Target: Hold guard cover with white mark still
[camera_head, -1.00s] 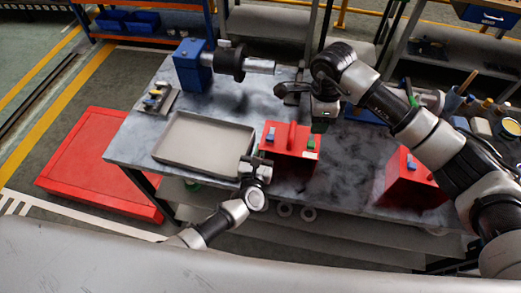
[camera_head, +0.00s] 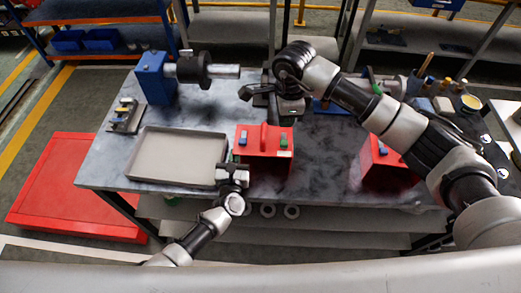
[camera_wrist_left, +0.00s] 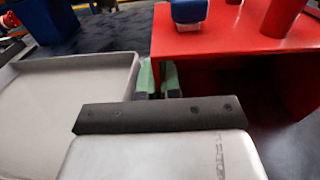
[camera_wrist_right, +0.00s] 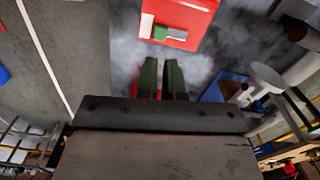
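A red guard cover (camera_head: 262,140) with a white mark (camera_head: 284,154) stands near the front edge of the grey table. It has a raised red handle, a blue block and a green block. My left gripper (camera_head: 237,167) is at its front left corner. In the left wrist view its green fingertips (camera_wrist_left: 159,78) have a narrow gap between them, beside the cover; contact is unclear. My right gripper (camera_head: 287,112) is behind the cover, above the table. In the right wrist view its fingers (camera_wrist_right: 164,78) are slightly apart with nothing between them, near a red cover (camera_wrist_right: 184,14).
A shallow grey tray (camera_head: 150,178) lies left of the cover. A blue block with a dark shaft (camera_head: 156,78) stands behind it. Another red cover (camera_head: 388,172) is at the right under my right arm. A red floor platform (camera_head: 60,190) is at the left.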

